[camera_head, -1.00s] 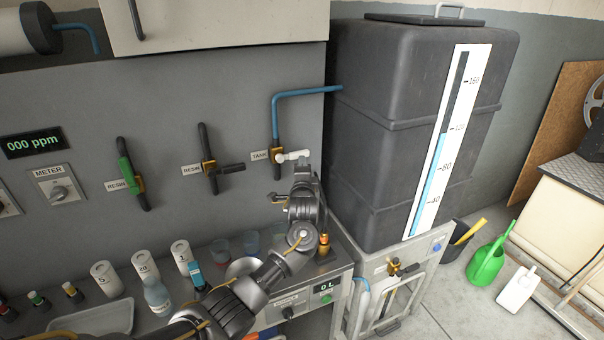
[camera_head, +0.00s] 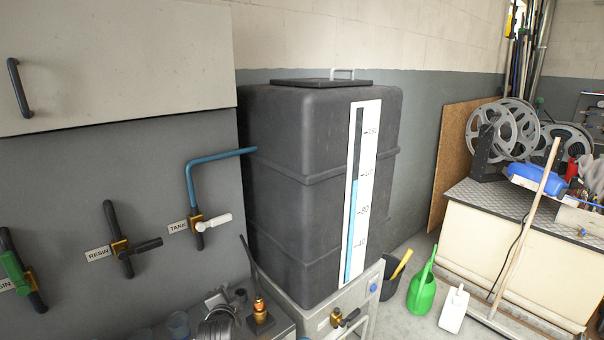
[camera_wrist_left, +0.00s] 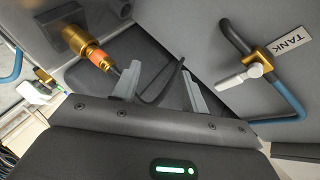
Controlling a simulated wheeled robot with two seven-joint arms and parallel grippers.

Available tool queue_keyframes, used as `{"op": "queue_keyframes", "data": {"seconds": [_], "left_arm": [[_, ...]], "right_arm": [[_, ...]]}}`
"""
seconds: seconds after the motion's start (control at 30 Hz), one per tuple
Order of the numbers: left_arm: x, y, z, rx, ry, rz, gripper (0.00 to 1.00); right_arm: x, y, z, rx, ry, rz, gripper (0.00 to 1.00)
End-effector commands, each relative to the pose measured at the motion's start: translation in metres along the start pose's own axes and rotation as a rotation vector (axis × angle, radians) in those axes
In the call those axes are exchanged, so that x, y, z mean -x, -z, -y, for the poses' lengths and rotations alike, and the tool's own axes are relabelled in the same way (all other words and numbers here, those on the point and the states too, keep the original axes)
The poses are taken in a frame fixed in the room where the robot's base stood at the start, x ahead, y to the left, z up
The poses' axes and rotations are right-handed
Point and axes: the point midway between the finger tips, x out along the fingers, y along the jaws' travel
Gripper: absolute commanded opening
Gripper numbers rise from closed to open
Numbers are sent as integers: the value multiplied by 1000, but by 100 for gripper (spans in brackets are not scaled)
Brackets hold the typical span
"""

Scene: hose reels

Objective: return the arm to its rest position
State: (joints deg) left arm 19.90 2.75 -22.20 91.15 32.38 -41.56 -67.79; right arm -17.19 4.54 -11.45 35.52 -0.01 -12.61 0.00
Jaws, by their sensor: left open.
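My left gripper (camera_head: 222,300) shows only partly at the bottom of the head view, low over the bench end and below the tank valve. In the left wrist view its two grey fingers (camera_wrist_left: 161,88) stand wide apart with nothing held between them. The tank valve (camera_head: 198,224) has a brass body and a white lever pointing right; the gripper is apart from it. The lever also shows in the left wrist view (camera_wrist_left: 240,78). A brass fitting with an orange band (camera_head: 260,311) stands just right of the gripper. My right gripper is not in view.
The big dark tank (camera_head: 300,190) with its level scale stands to the right. Two resin valves (camera_head: 122,250) are on the panel at left. A green watering can (camera_head: 421,290), a white jug (camera_head: 453,310) and a bench with reels (camera_head: 520,215) are farther right.

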Motion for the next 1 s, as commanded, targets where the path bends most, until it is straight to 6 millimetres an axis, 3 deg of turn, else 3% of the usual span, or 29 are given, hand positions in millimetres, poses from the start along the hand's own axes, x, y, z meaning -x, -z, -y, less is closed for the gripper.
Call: {"op": "queue_keyframes", "data": {"seconds": [0.03,0.1,0.2,0.3,0.5,0.7,0.97,1.0], "left_arm": [[22,-20,-34,88,-91,8,44],[56,-43,-74,217,-215,34,44],[113,-77,-121,386,-373,106,44],[169,-105,-151,514,-489,199,44],[247,-141,-177,655,-605,361,44],[306,-166,-186,737,-658,497,44],[368,-190,-187,797,-684,650,44],[361,-192,-196,798,-686,654,44]], "right_arm": [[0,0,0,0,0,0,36],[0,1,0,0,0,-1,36],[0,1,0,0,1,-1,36],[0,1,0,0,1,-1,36],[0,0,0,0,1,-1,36],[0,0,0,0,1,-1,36],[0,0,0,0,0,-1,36],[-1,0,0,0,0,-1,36]]}}
